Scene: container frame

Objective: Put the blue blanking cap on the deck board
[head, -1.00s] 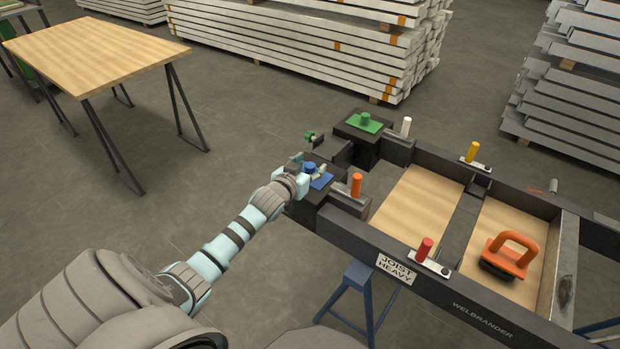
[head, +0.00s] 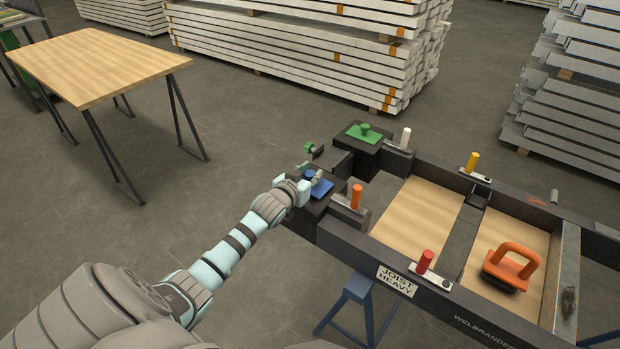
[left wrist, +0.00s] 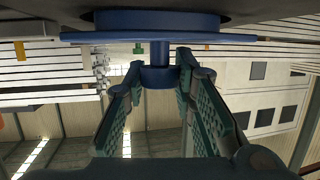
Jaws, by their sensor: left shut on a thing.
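The blue blanking cap (head: 319,188) shows at the near left corner block of the dark frame, a flat blue plate with a round knob. My left gripper (head: 308,180) is shut on its knob. In the left wrist view, the knob (left wrist: 158,77) is between the two fingers (left wrist: 160,100), with the plate (left wrist: 80,38) above it. A round blue plug shows between the plate and a dark surface, so the plate seems slightly off the block. The deck board (head: 413,210) appears as pale wood panels inside the frame. My right gripper is not in view.
A green cap (head: 363,132) sits on the far corner block. Orange (head: 356,197), white (head: 406,138), red (head: 425,261) and yellow (head: 473,162) pins stand along the frame. An orange-handled tool (head: 513,262) occupies the right panel; the left panel is clear. A wooden table (head: 95,62) stands at left.

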